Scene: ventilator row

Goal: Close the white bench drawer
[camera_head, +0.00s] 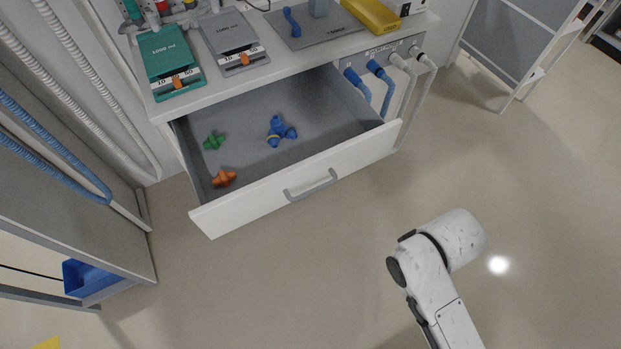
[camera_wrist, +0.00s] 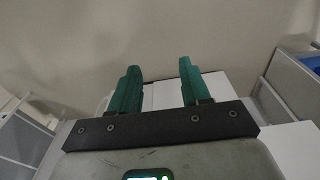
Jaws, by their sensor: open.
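The white bench drawer (camera_head: 315,181) is pulled well out of the white bench in the head view. Its front panel has a grey bar handle (camera_head: 311,186). Inside on the grey bottom lie a green connector (camera_head: 213,141), an orange connector (camera_head: 223,178) and a blue connector piece (camera_head: 281,131). My gripper (camera_wrist: 155,88) shows in the wrist view with its two green fingers apart and nothing between them. In the head view the gripper itself is out of sight; only part of my white arm shows, at lower right, apart from the drawer.
On the bench top are a green test lung (camera_head: 168,58), a grey test lung (camera_head: 232,38), a grey mat (camera_head: 318,30) and a yellow case (camera_head: 372,14). Hoses hang at the bench's right side. A grey panel with blue hose stands left. The floor before the drawer is clear.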

